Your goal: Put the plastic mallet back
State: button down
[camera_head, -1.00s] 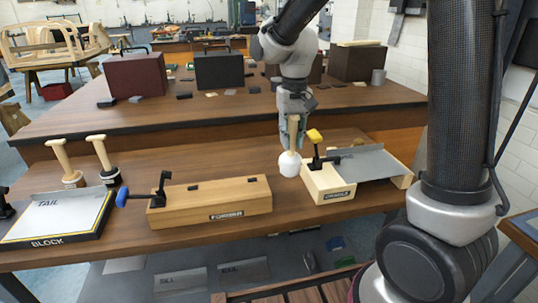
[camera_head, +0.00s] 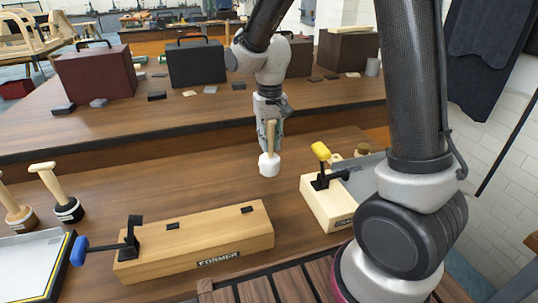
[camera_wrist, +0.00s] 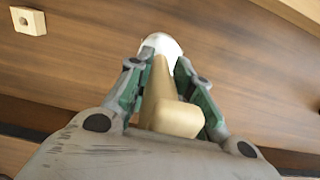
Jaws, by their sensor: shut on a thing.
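The plastic mallet has a white head (camera_head: 269,164) and a light wooden handle (camera_head: 271,135). My gripper (camera_head: 268,130) is shut on the handle, and the mallet hangs head down above the bench, between the former block and the yellow-handled fixture. In the wrist view the handle (camera_wrist: 168,110) lies between the two green-padded fingers of my gripper (camera_wrist: 160,88), with the white head (camera_wrist: 160,45) beyond them. Whether the head touches the bench is hard to tell.
The yellow-handled fixture (camera_head: 325,205) is at right. Two other mallets (camera_head: 45,175) stand at far left. Cases (camera_head: 95,75) stand on the rear bench (camera_head: 200,115). The bench middle is clear.

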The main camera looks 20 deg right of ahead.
aim_at(270, 151)
jog(key=shift+f, duration=2.05)
jog(key=shift+f, duration=0.1)
jog(key=c, duration=1.3)
grip_release()
jog(key=shift+o, duration=0.2)
